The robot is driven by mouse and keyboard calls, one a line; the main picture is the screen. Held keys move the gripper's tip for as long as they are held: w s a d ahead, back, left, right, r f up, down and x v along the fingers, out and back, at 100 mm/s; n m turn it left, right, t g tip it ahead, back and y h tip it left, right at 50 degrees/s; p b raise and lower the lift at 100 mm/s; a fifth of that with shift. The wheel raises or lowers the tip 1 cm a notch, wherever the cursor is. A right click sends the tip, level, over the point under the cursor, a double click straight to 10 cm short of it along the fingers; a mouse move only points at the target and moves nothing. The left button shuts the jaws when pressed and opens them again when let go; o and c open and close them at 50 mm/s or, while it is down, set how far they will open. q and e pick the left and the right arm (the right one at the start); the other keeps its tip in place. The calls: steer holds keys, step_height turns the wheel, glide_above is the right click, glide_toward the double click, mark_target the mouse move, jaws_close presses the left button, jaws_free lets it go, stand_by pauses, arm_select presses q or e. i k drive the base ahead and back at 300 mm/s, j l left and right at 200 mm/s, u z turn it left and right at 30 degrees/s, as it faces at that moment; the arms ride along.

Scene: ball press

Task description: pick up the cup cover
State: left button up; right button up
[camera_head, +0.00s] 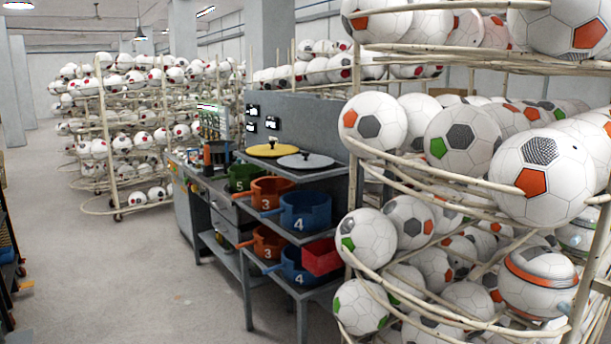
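A yellow round disc (271,149) with a small dark knob lies flat on the top shelf of a grey stand. A pale grey round disc (306,161) with a small dark knob lies just to its right and nearer. They look like covers, but I cannot tell which one the task calls the cup cover. On the shelf below stand an orange cup marked 3 (270,193), a blue cup marked 4 (305,211) and a green cup (243,177). Neither of my grippers is in view.
Another orange cup (265,244), a blue cup (295,268) and a red box (321,257) sit on a lower shelf. A rack of soccer balls (460,140) stands close on the right. Open grey floor (120,270) lies to the left.

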mark_target(306, 162)
steer(key=z, duration=1.05)
steer(key=i+j+z, duration=0.1)
steer(key=j+z, duration=0.3)
steer(key=j, duration=0.15)
steer(key=j+z, duration=0.35)
steer(key=j, duration=0.15)
steer(key=j+z, duration=0.4)
steer(key=j, duration=0.15)
steer(key=k+j+z, duration=0.2)
steer(key=j+z, duration=0.15)
steer(key=j, duration=0.15)
steer(key=k+j, duration=0.15)
steer(key=j, duration=0.25)
steer(key=k+j+z, duration=0.1)
steer(key=j, duration=0.3)
steer(key=k+j, duration=0.15)
steer(key=j, duration=0.25)
steer(key=k+j+z, duration=0.1)
steer(key=j, duration=0.3)
steer(key=k+j, duration=0.2)
steer(key=j, duration=0.15)
steer(key=k+j, duration=0.15)
steer(key=j, duration=0.25)
steer(key=k+j+z, duration=0.1)
steer(key=j, duration=0.3)
steer(key=k+j, duration=0.2)
steer(key=j, duration=0.15)
steer(key=z, duration=0.05)
